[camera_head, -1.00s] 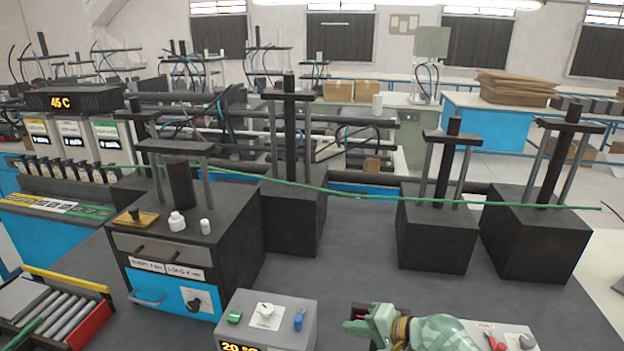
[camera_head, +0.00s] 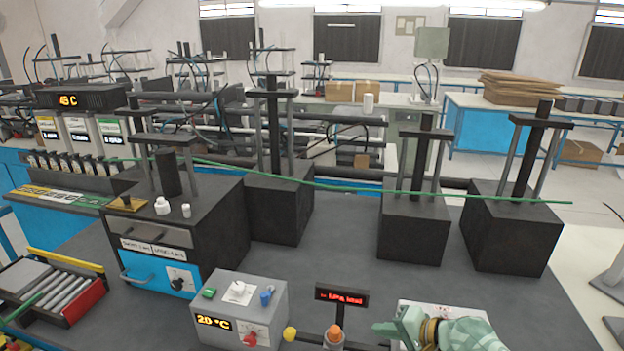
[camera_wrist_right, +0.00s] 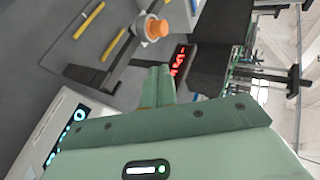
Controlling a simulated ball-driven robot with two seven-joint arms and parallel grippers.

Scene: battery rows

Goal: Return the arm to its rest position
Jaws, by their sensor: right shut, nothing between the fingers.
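My right gripper (camera_head: 382,328) is pale green and comes in at the bottom right of the head view. Its fingers are closed together with nothing held. The right wrist view shows the closed fingers (camera_wrist_right: 158,86) above the dark bench, near a small red-lit display (camera_wrist_right: 179,60) and an orange-topped post (camera_wrist_right: 155,28). I see no contact between the fingers and these. Most of my right arm is outside the head view. My left gripper is not in view.
A grey box reading 20 °C (camera_head: 240,312), the display (camera_head: 341,296) and the orange-topped post (camera_head: 334,334) stand left of the gripper. A white-topped unit (camera_head: 440,310) sits right beside it. Black block stands (camera_head: 413,225) are behind. The grey bench (camera_head: 350,262) between is clear.

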